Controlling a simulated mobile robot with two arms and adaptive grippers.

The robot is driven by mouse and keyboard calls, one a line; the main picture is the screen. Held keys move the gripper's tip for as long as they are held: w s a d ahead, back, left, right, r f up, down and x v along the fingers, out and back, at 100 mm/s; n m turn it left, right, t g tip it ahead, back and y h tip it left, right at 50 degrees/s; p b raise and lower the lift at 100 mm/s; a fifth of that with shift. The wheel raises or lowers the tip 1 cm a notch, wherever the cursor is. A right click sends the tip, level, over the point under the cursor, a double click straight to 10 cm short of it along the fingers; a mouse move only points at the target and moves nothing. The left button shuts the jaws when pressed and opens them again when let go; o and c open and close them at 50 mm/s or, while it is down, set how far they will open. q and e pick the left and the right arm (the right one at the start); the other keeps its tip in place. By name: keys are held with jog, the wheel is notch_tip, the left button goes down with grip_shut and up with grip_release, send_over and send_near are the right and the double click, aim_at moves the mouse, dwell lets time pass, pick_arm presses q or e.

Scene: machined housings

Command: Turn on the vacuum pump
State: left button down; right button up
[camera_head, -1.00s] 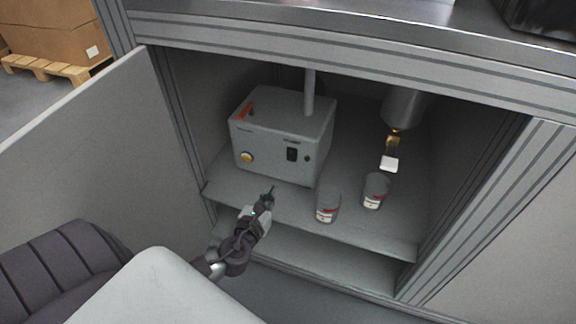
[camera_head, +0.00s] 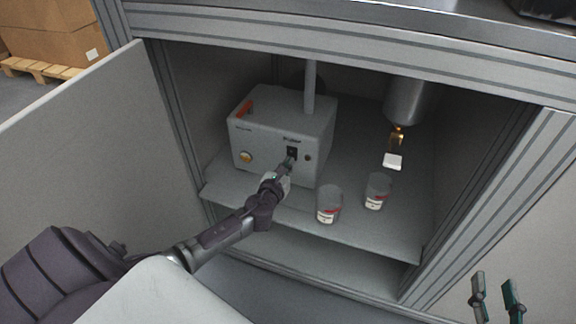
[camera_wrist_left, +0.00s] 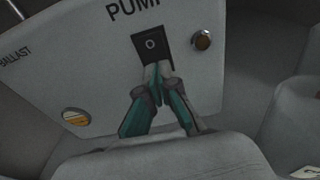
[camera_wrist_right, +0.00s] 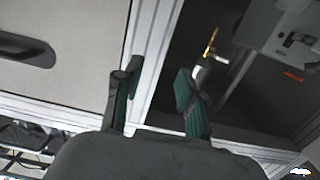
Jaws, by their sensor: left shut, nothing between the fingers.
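The vacuum pump (camera_head: 262,118) is a grey box on the cabinet shelf, with a pipe rising from its top. Its black rocker switch (camera_wrist_left: 149,44) sits below the word PUMP in the left wrist view, with the "O" mark showing on its upper part. A dull amber-brown round lamp (camera_wrist_left: 203,40) is right of it. My left gripper (camera_head: 289,162) is shut and empty, its tips at the switch's lower part; I cannot tell whether they touch. The tips hide that part in the left wrist view (camera_wrist_left: 156,72). My right gripper (camera_head: 495,291) is open and empty outside the cabinet.
A metal cylinder (camera_head: 408,101) hangs above. The open door (camera_head: 85,165) is at the left.

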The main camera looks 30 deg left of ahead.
pick_arm(q)
jog(key=shift+w+b, duration=0.15)
jog(key=shift+b, duration=0.45)
pick_arm(e)
jog(key=r+t, duration=0.2)
jog(key=r, duration=0.1)
jog(key=r+t+y, duration=0.1)
jog(key=shift+a+r, duration=0.4)
